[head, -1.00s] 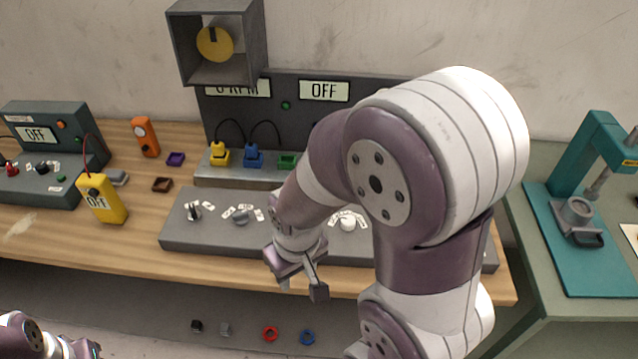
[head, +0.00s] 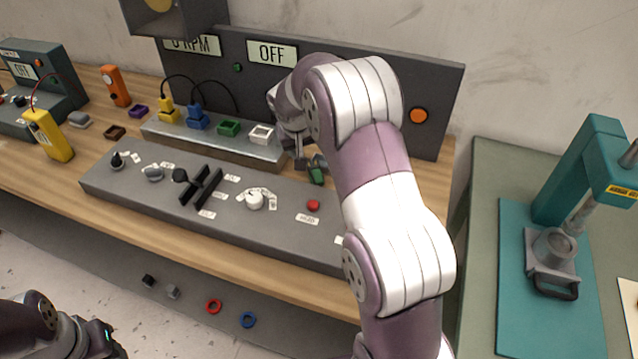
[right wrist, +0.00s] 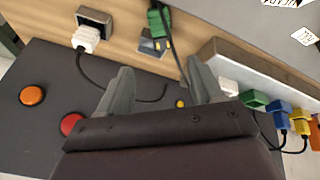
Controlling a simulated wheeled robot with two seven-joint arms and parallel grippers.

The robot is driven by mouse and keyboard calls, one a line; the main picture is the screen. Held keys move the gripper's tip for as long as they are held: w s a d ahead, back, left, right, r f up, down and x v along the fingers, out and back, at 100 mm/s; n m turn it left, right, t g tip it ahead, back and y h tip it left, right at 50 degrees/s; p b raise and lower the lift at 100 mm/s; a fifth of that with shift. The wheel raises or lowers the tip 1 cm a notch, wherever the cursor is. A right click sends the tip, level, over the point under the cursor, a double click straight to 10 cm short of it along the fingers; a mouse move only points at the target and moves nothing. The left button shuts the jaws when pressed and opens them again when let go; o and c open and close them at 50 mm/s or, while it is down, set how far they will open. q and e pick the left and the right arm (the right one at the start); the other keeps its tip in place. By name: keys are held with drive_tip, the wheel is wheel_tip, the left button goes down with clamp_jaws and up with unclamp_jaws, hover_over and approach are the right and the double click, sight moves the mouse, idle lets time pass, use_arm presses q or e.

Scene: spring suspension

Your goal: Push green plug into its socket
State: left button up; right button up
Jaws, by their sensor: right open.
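The green plug (head: 316,175) lies loose at the right end of the socket ledge. In the right wrist view the green plug (right wrist: 158,20) shows yellow prongs and a dark cable. The green socket (head: 229,127) is empty, between the blue plug and the white socket; it also shows in the right wrist view (right wrist: 255,99). My right gripper (head: 300,158) is just behind and left of the plug. In the right wrist view my right gripper (right wrist: 160,68) is open and empty, the plug beyond its fingertips. My left gripper (head: 108,338) is low at the left, its jaws unclear.
Yellow (head: 168,110) and blue (head: 198,118) plugs sit in the ledge's sockets. The white socket (head: 261,134) is empty. A white plug (right wrist: 86,38) and a grey block (right wrist: 152,45) are near the green plug. The control panel (head: 130,190) with knobs and dark handles lies in front.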

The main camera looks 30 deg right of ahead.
sight(313, 165)
drive_tip(key=p+x, duration=0.2)
drive_tip(key=x, duration=0.8)
drive_tip(key=shift+w+a, duration=0.15)
drive_tip(key=shift+w+d+f, duration=0.15)
drive_tip(key=shift+d+f, duration=0.1)
drive_tip(key=shift+f, duration=0.25)
clamp_jaws()
drive_tip(key=r, duration=0.3)
drive_tip(key=r+b, duration=0.1)
drive_tip(key=shift+s+r, duration=0.25)
drive_tip(key=shift+s, duration=0.05)
drive_tip(key=s+r+b, duration=0.1)
drive_tip(key=s+r, duration=0.5)
drive_tip(key=s, duration=0.5)
drive_tip(key=shift+a+r+b, duration=0.2)
drive_tip(key=shift+r+b, duration=0.05)
drive_tip(key=shift+b, duration=0.15)
